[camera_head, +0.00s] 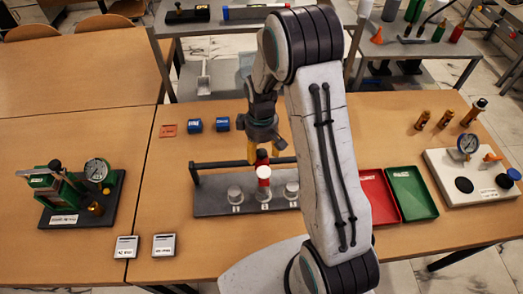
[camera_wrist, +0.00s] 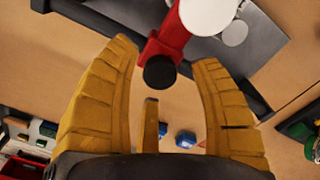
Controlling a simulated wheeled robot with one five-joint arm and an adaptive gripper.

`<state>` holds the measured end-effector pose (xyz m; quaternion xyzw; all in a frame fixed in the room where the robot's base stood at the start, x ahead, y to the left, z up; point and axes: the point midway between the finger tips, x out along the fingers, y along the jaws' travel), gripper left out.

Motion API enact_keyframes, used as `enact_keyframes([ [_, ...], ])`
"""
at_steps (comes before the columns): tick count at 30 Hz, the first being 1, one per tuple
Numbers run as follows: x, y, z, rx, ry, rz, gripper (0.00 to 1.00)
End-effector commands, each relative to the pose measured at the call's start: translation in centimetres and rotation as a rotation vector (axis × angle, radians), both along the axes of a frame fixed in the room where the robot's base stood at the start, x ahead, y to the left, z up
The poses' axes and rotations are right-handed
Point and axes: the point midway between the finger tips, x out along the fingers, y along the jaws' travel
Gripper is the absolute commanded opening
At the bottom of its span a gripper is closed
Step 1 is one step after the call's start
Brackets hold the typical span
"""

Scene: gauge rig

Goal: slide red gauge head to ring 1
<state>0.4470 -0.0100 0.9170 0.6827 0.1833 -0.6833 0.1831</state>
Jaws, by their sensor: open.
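The red gauge head (camera_head: 262,160) has a white round top (camera_head: 264,172) and sits on the rig's dark rail (camera_head: 222,163), in line with the middle ring (camera_head: 265,194). Other rings stand left (camera_head: 235,195) and right (camera_head: 291,191); their labels are too small to read. My gripper (camera_head: 263,150), with yellow fingers, is behind the head in the head view. In the wrist view the fingers are open, and the head's red arm (camera_wrist: 168,42) with its black end (camera_wrist: 160,72) lies between the fingertips, with gaps showing at both sides.
A grey base plate (camera_head: 212,207) carries the rings. A green device (camera_head: 48,190) stands left. Red (camera_head: 374,187) and green (camera_head: 412,193) trays and a white gauge board (camera_head: 450,180) are right.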

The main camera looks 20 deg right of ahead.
Motion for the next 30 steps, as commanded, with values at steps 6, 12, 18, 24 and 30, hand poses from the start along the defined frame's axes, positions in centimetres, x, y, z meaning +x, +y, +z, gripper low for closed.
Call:
enact_keyframes([
  [6,-0.04,0.0,-0.96,0.0,0.0,-0.001,0.57],
  [12,-0.01,0.0,-1.04,0.0,-0.001,-0.001,0.57],
  [18,-0.01,0.0,-1.02,0.0,-0.001,-0.001,0.5],
  [24,0.0,0.0,-1.01,0.0,-0.001,-0.001,0.32],
  [30,-0.01,0.0,-1.01,0.0,-0.001,-0.001,0.14],
])
